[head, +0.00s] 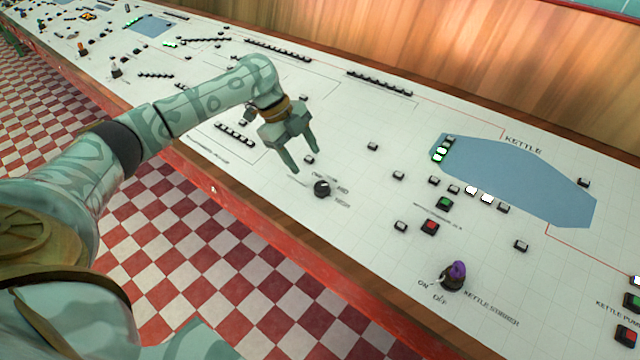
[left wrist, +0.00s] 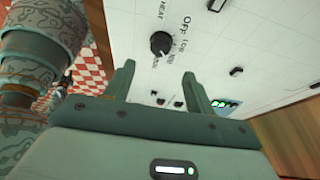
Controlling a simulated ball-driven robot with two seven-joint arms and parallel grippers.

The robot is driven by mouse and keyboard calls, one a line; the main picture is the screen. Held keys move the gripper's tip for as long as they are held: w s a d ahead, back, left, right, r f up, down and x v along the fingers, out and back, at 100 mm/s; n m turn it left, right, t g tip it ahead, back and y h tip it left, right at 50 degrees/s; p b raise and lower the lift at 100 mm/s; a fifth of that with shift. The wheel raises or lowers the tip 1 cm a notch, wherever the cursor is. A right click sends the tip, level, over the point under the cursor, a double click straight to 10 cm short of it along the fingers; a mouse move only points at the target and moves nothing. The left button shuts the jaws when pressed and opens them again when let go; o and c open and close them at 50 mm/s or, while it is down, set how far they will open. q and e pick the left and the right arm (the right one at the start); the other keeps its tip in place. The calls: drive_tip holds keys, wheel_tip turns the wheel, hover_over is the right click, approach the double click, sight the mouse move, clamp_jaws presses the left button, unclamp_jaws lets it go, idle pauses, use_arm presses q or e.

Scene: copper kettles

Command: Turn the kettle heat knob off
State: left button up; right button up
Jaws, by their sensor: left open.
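The heat knob (head: 322,188) is a small round black dial on the white console, with printed labels around it, MID and HIGH among them. In the left wrist view the knob (left wrist: 161,43) shows just beyond my fingertips, with HEAT and OFF printed near it. Which label it points at is too small to tell. My left gripper (head: 304,158) is open and empty, above the panel and a little up and left of the knob. It appears apart from the knob. Its two fingers also show in the left wrist view (left wrist: 158,70). My right gripper is not in view.
A purple-topped kettle stirrer switch (head: 455,275) stands up at lower right. A red button (head: 430,227) and a green button (head: 444,203) lie right of the knob. A blue kettle shape (head: 520,180) is printed beyond. The console's red front edge (head: 250,228) borders the checkered floor.

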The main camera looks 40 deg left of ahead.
sight(321, 186)
use_arm(q)
drive_tip(key=b+x, duration=0.2)
drive_tip(key=x, duration=0.7)
drive_tip(key=shift+d, duration=0.1)
drive_tip(key=c, duration=1)
